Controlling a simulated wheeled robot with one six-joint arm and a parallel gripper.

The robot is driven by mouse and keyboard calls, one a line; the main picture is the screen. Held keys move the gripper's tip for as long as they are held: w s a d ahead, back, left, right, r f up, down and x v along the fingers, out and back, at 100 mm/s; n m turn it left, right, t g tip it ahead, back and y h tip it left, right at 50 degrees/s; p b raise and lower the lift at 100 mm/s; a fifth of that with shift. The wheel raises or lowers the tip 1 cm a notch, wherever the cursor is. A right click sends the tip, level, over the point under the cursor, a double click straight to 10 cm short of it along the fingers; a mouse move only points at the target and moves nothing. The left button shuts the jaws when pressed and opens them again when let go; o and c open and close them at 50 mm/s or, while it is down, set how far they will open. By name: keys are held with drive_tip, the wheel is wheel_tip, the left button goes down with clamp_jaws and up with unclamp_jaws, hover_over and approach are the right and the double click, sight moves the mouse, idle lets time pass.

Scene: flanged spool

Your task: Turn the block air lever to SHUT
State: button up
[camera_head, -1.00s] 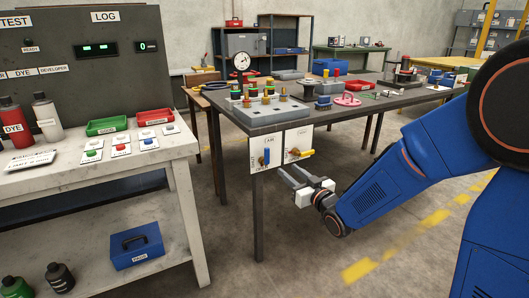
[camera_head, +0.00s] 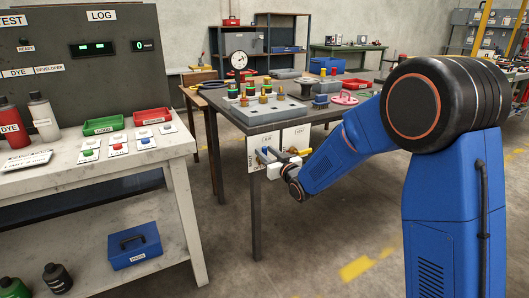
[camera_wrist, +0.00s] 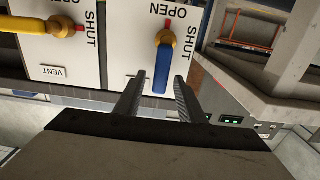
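The blue lever (camera_wrist: 161,68), with a yellow hub, is on a white plate (camera_wrist: 122,45) on the table's side; it appears upside down in the wrist view. Its handle points down in that picture, and a small red tip on the opposite side points to OPEN. SHUT is printed to the right of the hub there. My gripper (camera_wrist: 159,76) is open, its two fingers on either side of the handle's end in that picture; contact is not visible. In the head view my gripper (camera_head: 266,156) hides most of the lever.
A yellow lever (camera_wrist: 35,25) on a VENT plate (camera_wrist: 52,72) is beside it, its red tip toward SHUT. The dark table (camera_head: 285,128) above carries a gauge (camera_head: 239,61) and fittings. A pale bench (camera_head: 178,155) stands left, with floor between.

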drive_tip(key=shift+w+a, duration=0.4)
drive_tip(key=shift+w, duration=0.2)
drive_tip(key=shift+c, duration=0.2)
clamp_jaws()
drive_tip(key=shift+w+d+f+m, duration=0.55)
drive_tip(key=shift+d+f+m, duration=0.35)
drive_tip(key=shift+m, duration=2.1)
drive_tip(key=shift+w+d+f+m, duration=0.6)
drive_tip(key=shift+f+m, duration=0.5)
drive_tip(key=shift+m, duration=1.9)
drive_tip(key=shift+w+d+f+m, duration=0.45)
drive_tip(key=shift+d+f+m, duration=0.5)
drive_tip(key=shift+m, duration=2.05)
drive_tip(key=shift+f, duration=0.1)
